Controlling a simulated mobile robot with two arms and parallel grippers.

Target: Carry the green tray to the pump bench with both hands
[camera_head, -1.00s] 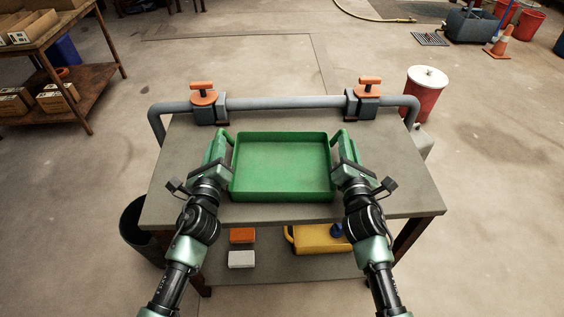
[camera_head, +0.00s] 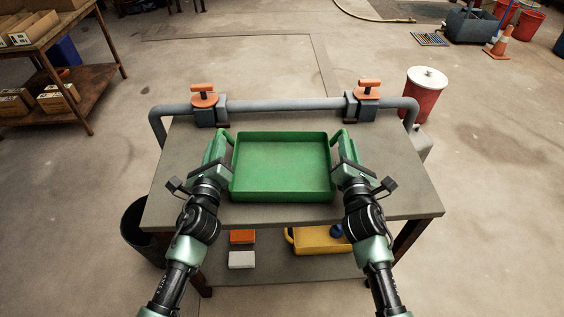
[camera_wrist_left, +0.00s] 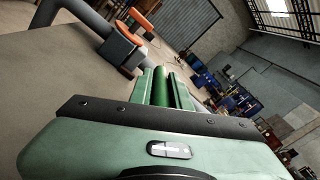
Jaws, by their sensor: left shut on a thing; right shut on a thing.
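The green tray (camera_head: 282,165) is empty and level, over the middle of the grey pump bench top (camera_head: 400,185). I cannot tell whether its underside touches the bench. My left gripper (camera_head: 221,147) is shut on the tray's left handle, and the left wrist view shows the green handle (camera_wrist_left: 163,88) between its fingers. My right gripper (camera_head: 342,147) is shut on the tray's right side, where the handle is mostly hidden by the gripper.
A grey pipe (camera_head: 285,103) with two orange-handled valves (camera_head: 204,95) (camera_head: 369,89) runs along the bench's back edge. A black bin (camera_head: 140,235) stands left; a red white-lidded bucket (camera_head: 425,92) stands right.

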